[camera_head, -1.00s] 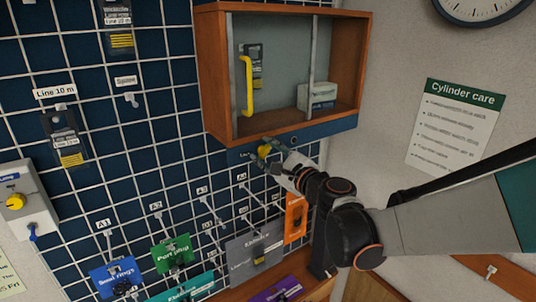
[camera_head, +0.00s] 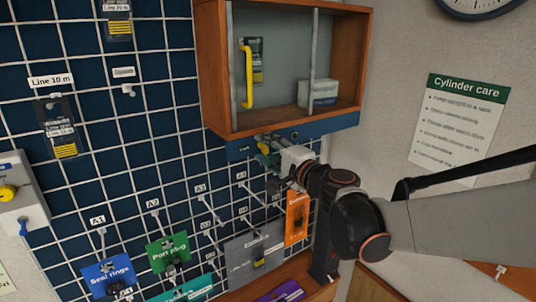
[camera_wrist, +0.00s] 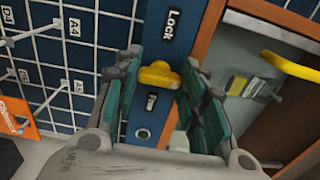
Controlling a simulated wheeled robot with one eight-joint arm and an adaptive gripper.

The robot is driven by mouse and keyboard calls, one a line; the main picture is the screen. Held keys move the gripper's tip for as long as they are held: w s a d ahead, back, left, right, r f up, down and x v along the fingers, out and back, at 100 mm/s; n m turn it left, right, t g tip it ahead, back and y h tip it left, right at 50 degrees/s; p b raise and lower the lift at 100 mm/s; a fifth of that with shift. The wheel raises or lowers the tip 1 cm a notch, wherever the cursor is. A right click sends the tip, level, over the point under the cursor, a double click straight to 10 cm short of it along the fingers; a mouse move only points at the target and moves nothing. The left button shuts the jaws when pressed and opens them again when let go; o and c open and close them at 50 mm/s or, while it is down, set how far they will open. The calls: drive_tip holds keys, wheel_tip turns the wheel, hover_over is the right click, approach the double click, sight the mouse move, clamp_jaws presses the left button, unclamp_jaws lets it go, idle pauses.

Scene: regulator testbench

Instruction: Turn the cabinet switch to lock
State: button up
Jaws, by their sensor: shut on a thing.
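The yellow cabinet switch (camera_wrist: 158,75) sits on the blue strip (camera_head: 318,132) below the wooden cabinet (camera_head: 213,75). In the wrist view, its knob lies crosswise between a white-lettered "Lock" label (camera_wrist: 171,24) and a second label (camera_wrist: 152,103) that I cannot read surely. My gripper (camera_wrist: 160,68) is shut on the switch, with a green-padded finger on each side of the knob. In the head view, my gripper (camera_head: 266,153) is at the strip under the cabinet's front and largely hides the switch.
Hook labels and coloured cards, including an orange one (camera_head: 297,218), hang on the wire grid below. A round keyhole-like fitting (camera_wrist: 143,134) is near the gripper.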

drive_tip(key=n, duration=0.2)
drive_tip(key=n+b, duration=0.1)
drive_tip(key=n, duration=0.1)
drive_tip(key=shift+f+n+b, duration=0.2)
drive_tip(key=shift+n+b, duration=0.1)
drive_tip(key=n+b, duration=0.1)
drive_tip(key=n, duration=0.3)
drive_tip(key=shift+n, duration=0.3)
drive_tip(key=o, duration=1.1)
drive_tip(key=shift+c, duration=0.2)
drive_tip(key=shift+d, duration=0.1)
drive_tip(key=v, duration=1.2)
